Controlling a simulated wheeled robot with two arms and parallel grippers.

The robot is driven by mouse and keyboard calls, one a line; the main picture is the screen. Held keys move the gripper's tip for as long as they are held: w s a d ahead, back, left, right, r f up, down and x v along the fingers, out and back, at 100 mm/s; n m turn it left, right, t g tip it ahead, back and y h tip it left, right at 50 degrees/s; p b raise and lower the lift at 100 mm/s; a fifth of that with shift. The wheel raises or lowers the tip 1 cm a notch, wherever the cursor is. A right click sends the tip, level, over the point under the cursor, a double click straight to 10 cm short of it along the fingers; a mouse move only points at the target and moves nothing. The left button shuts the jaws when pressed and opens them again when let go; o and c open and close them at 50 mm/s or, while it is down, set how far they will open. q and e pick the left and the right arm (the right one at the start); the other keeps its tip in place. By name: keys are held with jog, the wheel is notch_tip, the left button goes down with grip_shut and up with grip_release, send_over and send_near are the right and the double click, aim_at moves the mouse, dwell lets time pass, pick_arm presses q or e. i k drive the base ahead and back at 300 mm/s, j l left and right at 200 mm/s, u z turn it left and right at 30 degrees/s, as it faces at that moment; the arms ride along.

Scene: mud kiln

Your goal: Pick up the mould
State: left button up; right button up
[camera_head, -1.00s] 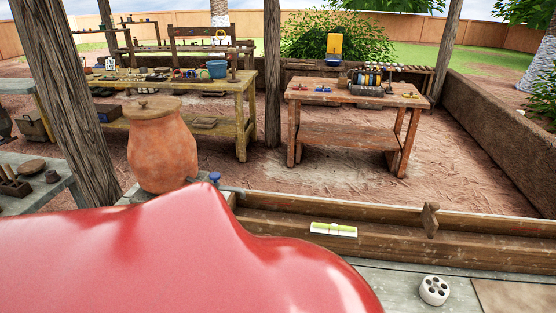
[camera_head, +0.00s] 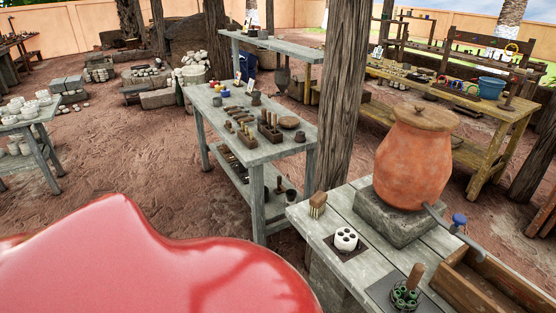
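I cannot tell for certain which object is the mould. Brown box-like pieces with compartments (camera_head: 268,130) stand on a grey wooden table (camera_head: 255,155) in the middle of the view, beside small dark cups and a round brown disc (camera_head: 289,122). A white round piece with several holes (camera_head: 346,239) sits on a dark square on the near grey bench (camera_head: 350,274) at right. Neither gripper is in view. A glossy red surface, likely part of my own body, covers the lower left and hides what is behind it.
A clay water pot (camera_head: 413,160) with a wooden lid stands on a stone block at right. A wooden post (camera_head: 342,100) rises behind the bench. A wooden trough (camera_head: 500,288) is at lower right. A table with white pottery (camera_head: 40,125) stands at left. Open dirt floor (camera_head: 120,160) lies between.

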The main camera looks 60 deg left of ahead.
aim_at(346, 239)
jog(key=u, duration=1.45)
jog(key=k+l, duration=0.05)
